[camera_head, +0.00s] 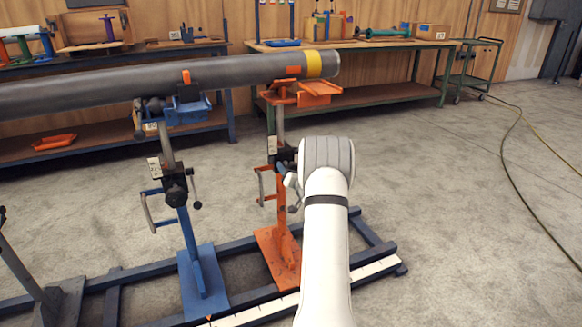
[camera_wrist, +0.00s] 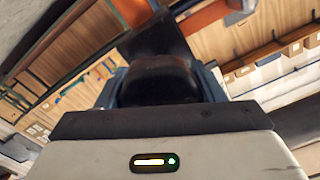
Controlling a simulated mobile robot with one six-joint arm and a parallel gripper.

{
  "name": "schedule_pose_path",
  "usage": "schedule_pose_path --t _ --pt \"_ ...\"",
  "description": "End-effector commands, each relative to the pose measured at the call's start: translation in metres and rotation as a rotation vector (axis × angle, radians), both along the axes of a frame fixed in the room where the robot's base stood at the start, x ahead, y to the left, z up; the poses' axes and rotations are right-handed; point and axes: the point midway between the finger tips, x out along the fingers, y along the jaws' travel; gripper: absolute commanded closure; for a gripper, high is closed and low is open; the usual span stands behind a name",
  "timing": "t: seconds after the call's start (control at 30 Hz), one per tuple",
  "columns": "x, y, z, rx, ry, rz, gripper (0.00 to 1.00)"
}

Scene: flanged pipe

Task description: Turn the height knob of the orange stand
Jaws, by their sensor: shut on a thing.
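The orange stand (camera_head: 277,250) stands upright on the floor frame, its orange top under the right end of the grey pipe (camera_head: 150,82). The stand's dark clamp block (camera_head: 284,158) shows just left of my white arm. My gripper (camera_wrist: 158,82) fills the lower middle of the wrist view, with a finger on each side of a dark, rounded knob (camera_wrist: 157,88). It is shut on this knob. In the head view my wrist hides the gripper and most of the knob. A dark block (camera_wrist: 160,35) lies just beyond the knob.
A blue stand (camera_head: 200,275) with its own clamp and handle stands to the left, also under the pipe. A blue base frame (camera_head: 375,240) runs along the floor. Workbenches (camera_head: 375,92) line the back wall. The floor at right is clear except for hoses (camera_head: 510,160).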

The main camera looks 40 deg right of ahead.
Motion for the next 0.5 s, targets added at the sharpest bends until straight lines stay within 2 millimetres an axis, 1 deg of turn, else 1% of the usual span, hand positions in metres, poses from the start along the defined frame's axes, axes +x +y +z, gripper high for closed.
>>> schedule_pose_path --t 0.2,0.5 --pt "-0.0001 0.0005 0.0021 0.200 -0.047 0.000 0.61" --pt "0.0000 0.0007 0.0013 0.442 -0.104 0.000 0.61"
